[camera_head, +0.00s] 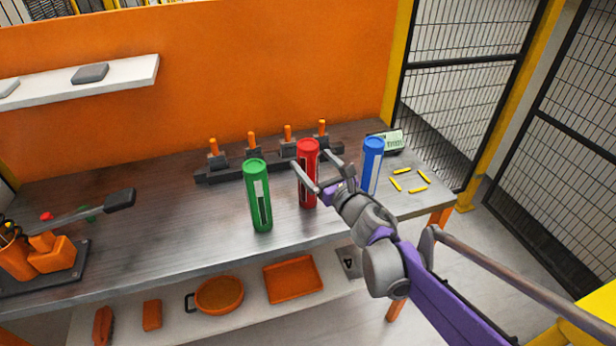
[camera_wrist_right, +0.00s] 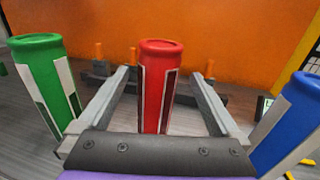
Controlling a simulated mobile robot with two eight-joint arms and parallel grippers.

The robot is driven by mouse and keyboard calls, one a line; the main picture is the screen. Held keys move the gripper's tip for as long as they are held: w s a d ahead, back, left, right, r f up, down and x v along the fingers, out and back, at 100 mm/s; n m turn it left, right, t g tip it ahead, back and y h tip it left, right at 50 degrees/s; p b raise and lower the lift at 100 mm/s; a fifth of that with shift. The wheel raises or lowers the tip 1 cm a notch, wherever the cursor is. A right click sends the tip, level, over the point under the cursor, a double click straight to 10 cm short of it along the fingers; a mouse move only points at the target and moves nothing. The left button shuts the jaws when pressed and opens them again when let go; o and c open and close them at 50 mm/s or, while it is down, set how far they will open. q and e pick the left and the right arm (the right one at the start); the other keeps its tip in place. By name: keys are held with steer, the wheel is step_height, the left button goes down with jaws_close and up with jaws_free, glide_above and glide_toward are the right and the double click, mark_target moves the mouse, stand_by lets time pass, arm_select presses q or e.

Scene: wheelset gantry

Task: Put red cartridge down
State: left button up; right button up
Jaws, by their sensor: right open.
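The red cartridge (camera_head: 307,176) stands upright on the workbench between the green cartridge (camera_head: 259,196) and the blue cartridge (camera_head: 372,162). My right gripper (camera_head: 319,170) is open, with its fingers on either side of the red cartridge. In the right wrist view the red cartridge (camera_wrist_right: 157,88) is between the two fingers (camera_wrist_right: 160,95), with visible gaps on both sides. The green cartridge (camera_wrist_right: 45,80) is outside the left finger and the blue cartridge (camera_wrist_right: 288,125) outside the right. My left gripper is not in view.
A dark rack (camera_head: 232,169) with several orange-handled pegs stands behind the cartridges. Several yellow sticks (camera_head: 397,183) lie at the bench's right end, near a small device with a green display (camera_head: 392,140). An orange pan (camera_head: 219,294) and tray (camera_head: 293,279) sit on the lower shelf.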

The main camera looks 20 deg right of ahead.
steer(key=x, duration=0.6)
steer(key=shift+s+a+f, duration=0.1)
steer(key=shift+a, duration=0.05)
jaws_close()
stand_by(0.4)
